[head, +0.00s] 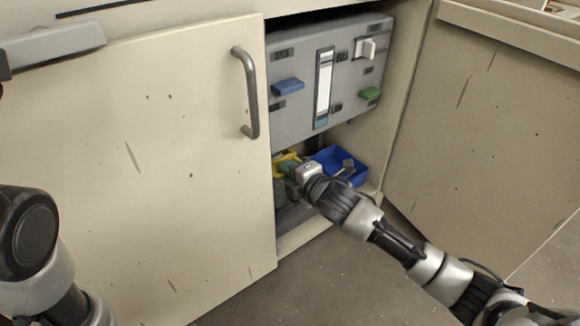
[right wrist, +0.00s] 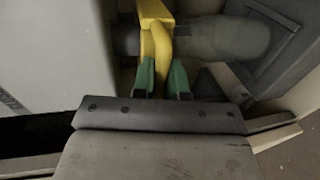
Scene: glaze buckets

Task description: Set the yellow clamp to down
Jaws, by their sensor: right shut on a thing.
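The yellow clamp (head: 284,160) is low inside the open cabinet, beneath the grey panel. In the right wrist view the yellow clamp (right wrist: 157,45) crosses a grey rounded cylinder, and its lower part lies between the green fingertips. My right gripper (head: 290,168) reaches in from the right and is shut on the clamp; in the right wrist view its fingers (right wrist: 163,80) show on both sides of the yellow part. The gripper hides part of the clamp in the head view. My left arm shows at the left edge, but I cannot make out its gripper.
The grey panel (head: 302,112) above carries a blue lever (head: 288,87), a green lever (head: 370,93) and a white switch (head: 366,48). A blue tray (head: 357,178) stands right of my gripper. A cabinet door (head: 130,150) with a handle (head: 250,92) is close on the left.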

